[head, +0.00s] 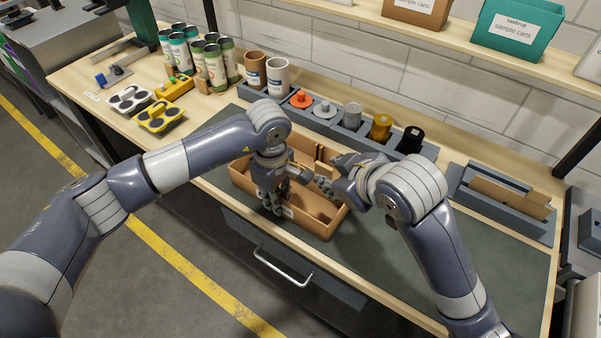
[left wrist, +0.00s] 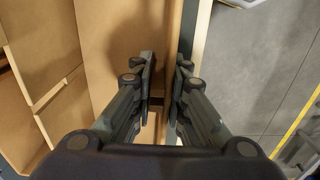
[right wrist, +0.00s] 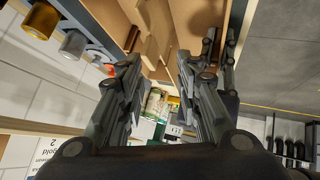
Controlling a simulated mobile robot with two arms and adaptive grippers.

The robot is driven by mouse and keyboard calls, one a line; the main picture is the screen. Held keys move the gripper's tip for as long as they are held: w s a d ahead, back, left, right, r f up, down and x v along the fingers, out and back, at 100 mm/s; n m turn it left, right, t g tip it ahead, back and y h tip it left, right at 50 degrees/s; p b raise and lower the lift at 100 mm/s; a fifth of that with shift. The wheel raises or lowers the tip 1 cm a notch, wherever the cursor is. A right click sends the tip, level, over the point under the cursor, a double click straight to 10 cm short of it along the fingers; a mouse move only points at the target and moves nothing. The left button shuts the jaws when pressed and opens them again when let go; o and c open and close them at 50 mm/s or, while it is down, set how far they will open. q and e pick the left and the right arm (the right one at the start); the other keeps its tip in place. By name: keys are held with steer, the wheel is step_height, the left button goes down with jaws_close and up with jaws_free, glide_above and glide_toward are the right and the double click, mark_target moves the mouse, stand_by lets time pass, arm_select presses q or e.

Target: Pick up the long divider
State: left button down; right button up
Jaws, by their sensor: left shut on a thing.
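An open brown box (head: 322,227) sits on the dark mat, with thin brown dividers (right wrist: 157,45) standing inside it in the right wrist view. Brown boards (head: 508,198) also stand in the grey rack at the right; I cannot tell which piece is the long divider. My left gripper (head: 274,204) is at the box's front side, its fingers either side of the front wall (left wrist: 174,70) and shut on it. My right gripper (head: 322,184) is over the right part of the box. Its fingers are apart, with nothing seen held between them (right wrist: 157,68).
A grey holder (head: 345,137) with cups and coloured parts runs behind the box. Printed cans (head: 215,66), two mugs and white and yellow trays (head: 160,116) stand at the left. The mat (head: 455,250) is clear at the front right.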

mark_target(320, 167)
steer(key=w+r+n+g, duration=0.1)
steer(key=w+r+g, duration=0.4)
steer(key=w+g, duration=0.1)
steer(key=x, duration=0.4)
steer(key=d+x, duration=0.1)
steer(key=x, duration=0.6)
steer(key=shift+s+f, duration=0.2)
steer(key=shift+f, duration=0.45)
jaws_close()
